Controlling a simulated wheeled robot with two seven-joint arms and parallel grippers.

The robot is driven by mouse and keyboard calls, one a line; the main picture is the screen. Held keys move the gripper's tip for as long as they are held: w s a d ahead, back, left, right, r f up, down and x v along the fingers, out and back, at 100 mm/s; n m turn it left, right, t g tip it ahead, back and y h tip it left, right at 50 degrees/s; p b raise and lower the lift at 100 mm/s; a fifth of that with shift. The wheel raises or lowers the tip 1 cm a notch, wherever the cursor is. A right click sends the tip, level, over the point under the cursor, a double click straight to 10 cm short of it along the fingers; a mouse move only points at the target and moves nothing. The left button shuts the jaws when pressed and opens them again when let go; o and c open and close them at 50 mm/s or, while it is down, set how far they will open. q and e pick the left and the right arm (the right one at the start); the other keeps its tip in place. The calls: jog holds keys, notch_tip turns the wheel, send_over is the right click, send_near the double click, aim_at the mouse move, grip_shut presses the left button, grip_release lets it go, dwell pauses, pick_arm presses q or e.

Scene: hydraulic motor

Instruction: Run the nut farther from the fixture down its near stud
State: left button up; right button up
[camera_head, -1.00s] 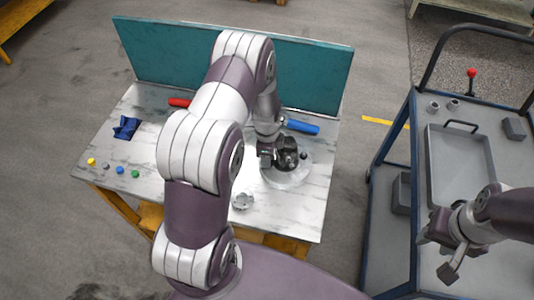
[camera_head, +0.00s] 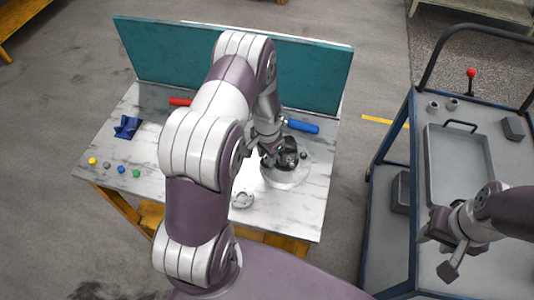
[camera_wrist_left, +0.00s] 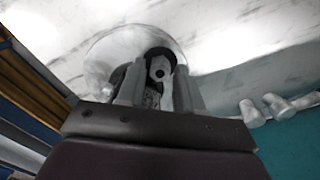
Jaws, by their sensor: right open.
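The dark motor assembly (camera_head: 286,151) stands on a pale round base (camera_head: 288,180) at the right of the bench. My left gripper (camera_wrist_left: 157,75) is down at the assembly, largely hidden behind my own arm in the head view. In the left wrist view its two fingers stand apart, with the dark body and a pale round end (camera_wrist_left: 159,68) showing between them. I cannot tell whether the fingers press on anything, nor make out the nuts and studs. A small dark piece (camera_head: 304,155) shows by the assembly. My right gripper (camera_head: 449,253) is open and empty over the cart.
A blue handle (camera_head: 302,127) and red handle (camera_head: 180,102) lie before the teal back panel (camera_head: 315,75). The cart holds a grey tray (camera_head: 432,170) and small cylinders (camera_head: 433,106).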

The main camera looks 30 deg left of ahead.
pick_arm(q)
grip_shut()
jog(key=m, duration=0.5)
jog(key=shift+m, duration=0.4)
jog(key=m, duration=0.4)
jog(key=shift+f+m, duration=0.1)
jog(key=shift+m, duration=0.2)
jog(key=shift+o, duration=0.6)
grip_release()
jog(key=shift+p, duration=0.3)
